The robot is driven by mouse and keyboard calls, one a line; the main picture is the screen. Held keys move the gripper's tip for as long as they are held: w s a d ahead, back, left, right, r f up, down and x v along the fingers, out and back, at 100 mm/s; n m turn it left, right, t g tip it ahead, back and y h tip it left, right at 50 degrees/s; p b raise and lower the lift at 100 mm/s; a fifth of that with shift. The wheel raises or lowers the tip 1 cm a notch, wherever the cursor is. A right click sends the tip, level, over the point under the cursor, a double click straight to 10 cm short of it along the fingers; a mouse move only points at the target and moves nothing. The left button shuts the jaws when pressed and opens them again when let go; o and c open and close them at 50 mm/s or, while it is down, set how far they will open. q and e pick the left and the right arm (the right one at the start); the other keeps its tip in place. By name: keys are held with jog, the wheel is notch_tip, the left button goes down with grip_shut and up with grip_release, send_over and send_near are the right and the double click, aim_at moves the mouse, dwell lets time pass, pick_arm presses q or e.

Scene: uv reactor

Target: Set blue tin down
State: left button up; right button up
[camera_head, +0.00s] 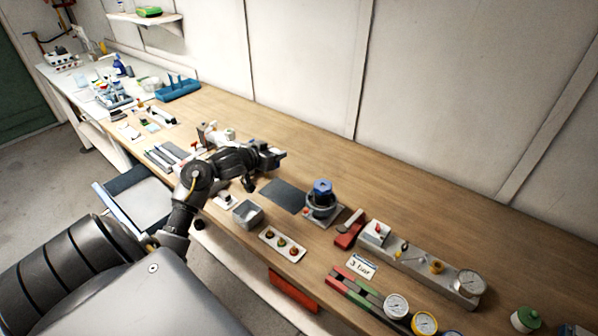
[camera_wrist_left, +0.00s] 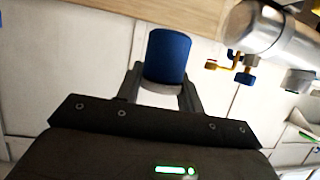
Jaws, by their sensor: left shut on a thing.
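My left gripper (camera_head: 268,157) reaches out over the wooden bench from the left. In the left wrist view it is shut on the blue tin (camera_wrist_left: 168,57), which sits between the two fingers (camera_wrist_left: 162,88). In the head view the tin is mostly hidden by the gripper, and I cannot make it out clearly. I cannot tell how high the tin is above the bench. A dark flat mat (camera_head: 283,195) lies bare on the bench just in front of the gripper. My right gripper is not in view.
A black round device with a blue top (camera_head: 322,188) stands right of the mat. A grey open box (camera_head: 247,214) and a plate of buttons (camera_head: 283,246) lie nearer the front edge. A metal cylinder with brass fittings (camera_wrist_left: 262,30) shows in the wrist view. The bench behind the mat is clear.

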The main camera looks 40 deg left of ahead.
pick_arm(q)
jog(key=w+d+f, duration=0.1)
jog(key=w+f, duration=0.1)
jog(key=w+d+f, duration=0.1)
jog(key=w+f, duration=0.1)
jog(key=w, duration=0.1)
jog(key=w+d+f, duration=0.1)
jog(key=w+f, duration=0.1)
jog(key=shift+w+f, duration=0.1)
jog(key=shift+w, duration=0.15)
jog(key=shift+w+f, duration=0.3)
jog(key=shift+f, duration=0.15)
jog(key=f, duration=0.1)
jog(key=f+p, duration=0.1)
jog(key=shift+w+d+f, duration=0.15)
jog(key=shift+w+f, duration=0.05)
jog(key=shift+f, duration=0.6)
jog(key=shift+f, duration=0.1)
jog(key=o, duration=1)
